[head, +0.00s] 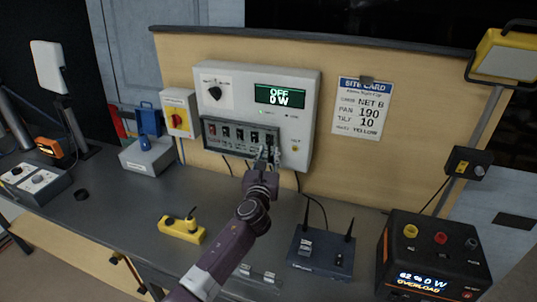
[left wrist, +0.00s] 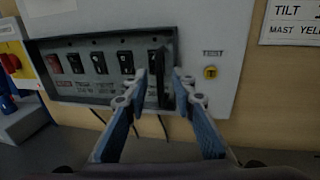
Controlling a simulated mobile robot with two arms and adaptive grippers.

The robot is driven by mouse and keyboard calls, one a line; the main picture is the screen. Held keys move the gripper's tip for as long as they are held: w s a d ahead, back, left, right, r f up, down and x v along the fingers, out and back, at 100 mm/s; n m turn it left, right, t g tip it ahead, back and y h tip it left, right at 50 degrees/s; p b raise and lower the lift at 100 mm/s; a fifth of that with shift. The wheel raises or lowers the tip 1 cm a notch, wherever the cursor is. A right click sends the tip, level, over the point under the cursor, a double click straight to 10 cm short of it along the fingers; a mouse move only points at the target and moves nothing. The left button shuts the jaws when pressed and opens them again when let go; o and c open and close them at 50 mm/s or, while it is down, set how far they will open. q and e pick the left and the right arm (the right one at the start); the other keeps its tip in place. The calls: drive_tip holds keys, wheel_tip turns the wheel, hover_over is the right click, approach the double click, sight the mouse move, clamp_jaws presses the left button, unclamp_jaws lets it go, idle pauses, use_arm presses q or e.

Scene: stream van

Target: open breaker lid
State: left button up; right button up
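The grey panel box (head: 303,115) hangs on the tan board. Low on its front is a dark-framed breaker recess (head: 240,148) with a row of breaker switches; it also shows in the left wrist view (left wrist: 97,97). I cannot make out a separate lid sheet over the breakers. My left gripper (head: 267,155) is at the right end of this row. In the left wrist view its fingertips (left wrist: 160,75) stand apart, on either side of a dark upright piece at the frame's right end. I cannot tell if they touch it. My right gripper is not in view.
A display reading OFF, 0 W (head: 279,95) and a black knob (head: 215,93) are above the breakers. A yellow-red switch box (head: 179,113) hangs left. On the bench are a yellow device (head: 181,230), a router (head: 320,252) and a black power unit (head: 433,257).

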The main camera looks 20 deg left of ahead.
use_arm(q)
drive_tip(key=shift+w, duration=0.15)
clamp_jaws()
drive_tip(key=shift+a, duration=0.1)
idle(0.4)
